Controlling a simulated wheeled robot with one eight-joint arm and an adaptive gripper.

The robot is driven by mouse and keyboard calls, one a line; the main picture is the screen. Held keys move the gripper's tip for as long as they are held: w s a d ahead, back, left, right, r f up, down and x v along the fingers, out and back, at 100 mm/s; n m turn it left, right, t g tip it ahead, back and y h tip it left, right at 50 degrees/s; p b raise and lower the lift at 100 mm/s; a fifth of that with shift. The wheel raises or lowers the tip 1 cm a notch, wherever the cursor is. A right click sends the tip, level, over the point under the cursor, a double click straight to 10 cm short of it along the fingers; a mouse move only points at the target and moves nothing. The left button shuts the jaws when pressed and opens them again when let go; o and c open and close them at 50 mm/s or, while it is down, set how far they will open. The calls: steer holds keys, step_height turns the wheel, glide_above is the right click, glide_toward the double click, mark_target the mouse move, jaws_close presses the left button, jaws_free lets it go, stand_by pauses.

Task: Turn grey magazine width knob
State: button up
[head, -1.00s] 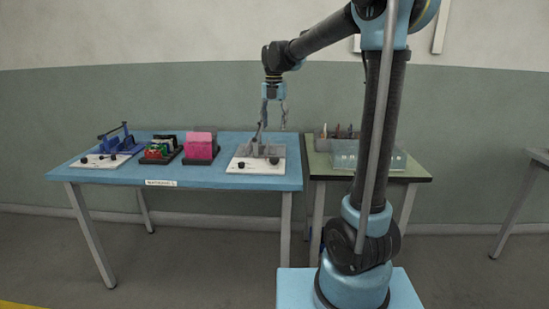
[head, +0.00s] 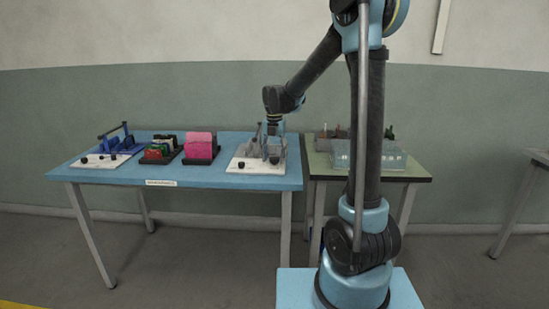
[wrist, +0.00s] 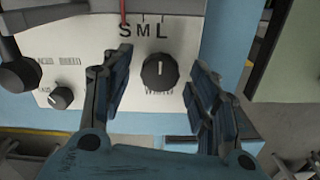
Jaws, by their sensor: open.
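The grey magazine device is a white base plate (head: 243,166) with grey parts on top, at the right end of the blue table. In the wrist view its panel (wrist: 92,38) carries the letters S M L with a red pointer near the S. A black width knob (wrist: 159,71) with a white line sits below the letters, its label partly readable. My gripper (wrist: 160,88) is open, with one finger on each side of this knob and gaps on both sides. In the head view my gripper (head: 268,152) is low over the plate and partly hides the knobs.
A smaller black knob (wrist: 61,96) and a dark round handle (wrist: 18,76) are to the left on the panel. On the blue table (head: 215,178) stand a pink block (head: 200,146), a tray of coloured items (head: 160,149) and a blue device (head: 118,141). A clear bin (head: 375,156) stands on the green table.

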steer(key=shift+f, duration=0.15)
steer(key=shift+c, duration=0.3)
steer(key=c, duration=1)
steer(key=shift+m, duration=0.3)
